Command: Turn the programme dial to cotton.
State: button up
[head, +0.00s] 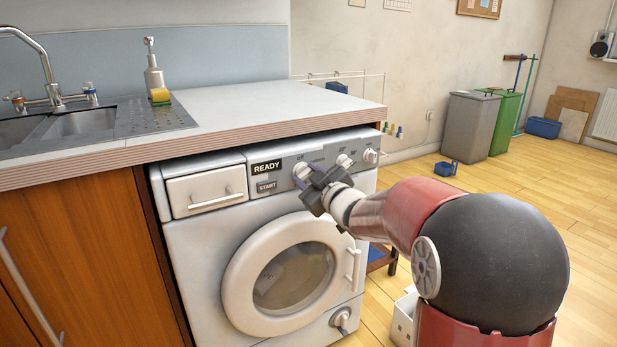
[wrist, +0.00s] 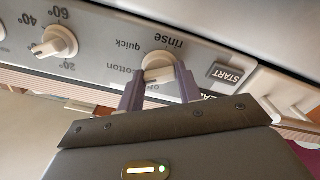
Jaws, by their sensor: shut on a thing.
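The programme dial (head: 301,170) is a white round knob on the washing machine's (head: 205,246) front panel. In the wrist view the dial (wrist: 157,60) has the words rinse, quick, cotton and off around it, upside down in the picture. My gripper (wrist: 160,78) has one finger on each side of the dial's raised grip and is shut on it. In the head view my gripper (head: 312,181) covers part of the dial and panel. The fingers and the view angle hide the dial's mark, so I cannot tell which word it points to.
Beside it are the START button (wrist: 228,74), a READY display (head: 266,167) and a temperature dial (wrist: 59,42). Another knob (head: 369,156) is at the panel's right end. The worktop (head: 270,105) overhangs the panel closely. The round door (head: 240,285) below is closed.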

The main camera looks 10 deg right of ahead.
jog(key=shift+f, duration=0.1)
jog(key=o, duration=1)
jog(key=shift+v, duration=3.95)
